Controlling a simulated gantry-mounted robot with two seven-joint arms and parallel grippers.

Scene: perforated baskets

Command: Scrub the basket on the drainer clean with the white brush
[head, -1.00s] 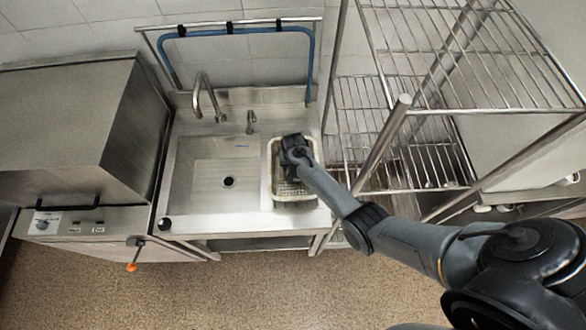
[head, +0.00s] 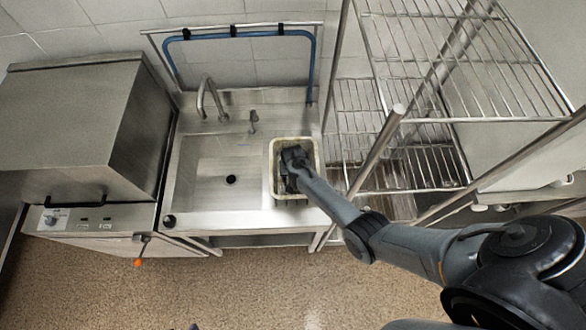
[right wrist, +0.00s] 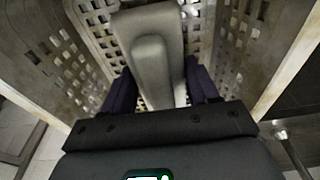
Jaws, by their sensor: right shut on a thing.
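The perforated basket (head: 318,160), pale cream, stands on the drainer (head: 258,205) to the right of the sink bowl. Its holed walls (right wrist: 88,22) fill much of the right wrist view, with brownish marks on them. My right gripper (head: 288,178) reaches down inside the basket and hides much of its floor. In the right wrist view the right gripper (right wrist: 160,88) is shut on the pale handle of the white brush (right wrist: 155,62).
The sink bowl (head: 210,190) is empty, with a tap (head: 211,98) behind it. A wire shelf rack (head: 400,150) stands close to the right of the drainer. A steel dishwasher (head: 75,120) stands on the left.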

